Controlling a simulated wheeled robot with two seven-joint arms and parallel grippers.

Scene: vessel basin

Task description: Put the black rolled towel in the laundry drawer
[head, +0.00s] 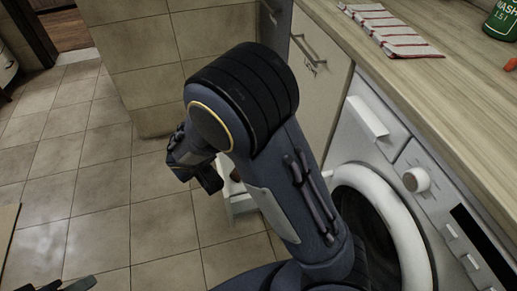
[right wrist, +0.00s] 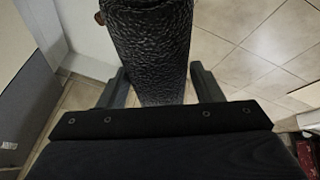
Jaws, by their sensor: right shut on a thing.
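The black rolled towel (right wrist: 150,45) has a rough, textured surface and shows in the right wrist view, between the fingers of my right gripper (right wrist: 158,80). The gripper is shut on it. In the head view my right gripper (head: 194,172) hangs low over the floor, left of the cabinet; I cannot make out the towel there. A pale drawer front (head: 318,85) with a bar handle and a small dark label, too small to read surely, is left of the washing machine. My left gripper (head: 72,286) is only partly in view at the bottom left edge; its opening is unclear.
A white washing machine (head: 385,165) stands right of the cabinet under a wooden counter (head: 430,85). A striped cloth (head: 390,28) and a green bottle (head: 502,20) are on the counter. A white object (head: 238,205) is partly hidden behind my arm. Tiled floor (head: 100,190) is clear at left.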

